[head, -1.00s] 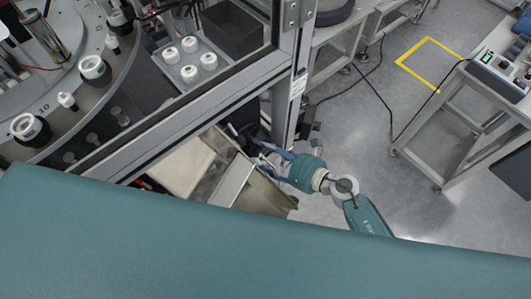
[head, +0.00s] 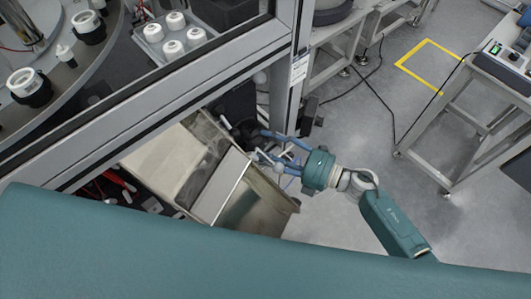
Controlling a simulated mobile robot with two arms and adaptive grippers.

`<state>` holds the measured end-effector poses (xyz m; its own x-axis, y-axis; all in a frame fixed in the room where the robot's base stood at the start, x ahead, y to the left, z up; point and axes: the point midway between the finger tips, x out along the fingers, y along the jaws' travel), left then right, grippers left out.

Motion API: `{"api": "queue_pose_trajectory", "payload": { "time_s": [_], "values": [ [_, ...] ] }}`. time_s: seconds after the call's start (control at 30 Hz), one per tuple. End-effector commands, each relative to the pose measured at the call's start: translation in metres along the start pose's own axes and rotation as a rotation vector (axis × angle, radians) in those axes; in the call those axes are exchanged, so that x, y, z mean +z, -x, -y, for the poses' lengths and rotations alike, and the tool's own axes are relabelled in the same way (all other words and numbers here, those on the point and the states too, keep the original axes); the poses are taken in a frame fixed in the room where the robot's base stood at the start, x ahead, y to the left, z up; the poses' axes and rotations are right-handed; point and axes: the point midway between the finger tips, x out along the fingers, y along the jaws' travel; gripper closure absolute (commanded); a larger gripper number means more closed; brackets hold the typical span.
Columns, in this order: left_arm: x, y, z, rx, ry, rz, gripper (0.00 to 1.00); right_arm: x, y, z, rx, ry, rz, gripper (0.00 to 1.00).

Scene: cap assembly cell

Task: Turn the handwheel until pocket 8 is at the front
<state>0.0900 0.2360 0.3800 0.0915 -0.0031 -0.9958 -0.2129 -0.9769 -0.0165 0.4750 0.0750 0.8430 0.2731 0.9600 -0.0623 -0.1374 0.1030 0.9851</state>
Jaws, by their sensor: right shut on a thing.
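The round dial plate (head: 98,62) with its pockets is at the upper left, cut off by the picture edge. White-and-black caps (head: 28,84) and a small white part (head: 65,53) sit on it. I cannot read its pocket numbers. A dark shape that looks like the handwheel (head: 238,104) is beside the frame post, low on the cell, and mostly in shadow. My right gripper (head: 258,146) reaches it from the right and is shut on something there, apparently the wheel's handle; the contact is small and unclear. My left gripper is out of view.
A tray (head: 148,34) with several white caps stands behind the aluminium frame (head: 110,120). An open box-like bin (head: 270,208) lies below my right gripper. A workbench (head: 500,75) is at the right. Clear floor with a yellow marking lies between.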

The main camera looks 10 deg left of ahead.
Motion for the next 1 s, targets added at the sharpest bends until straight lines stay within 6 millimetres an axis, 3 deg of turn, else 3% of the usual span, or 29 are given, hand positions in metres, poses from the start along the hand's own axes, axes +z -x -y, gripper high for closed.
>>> {"api": "queue_pose_trajectory", "payload": {
  "time_s": [0.03,0.4,1.0],
  "values": [
    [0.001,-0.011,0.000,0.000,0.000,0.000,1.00,-0.006,0.002,0.016,0.001,-0.046,-0.007,0.72],
    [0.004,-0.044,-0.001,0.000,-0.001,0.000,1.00,-0.009,0.001,0.018,0.133,-0.373,-0.008,0.72],
    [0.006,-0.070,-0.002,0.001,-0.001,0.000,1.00,-0.011,-0.001,0.017,0.284,-0.738,-0.005,0.72]
  ]
}}
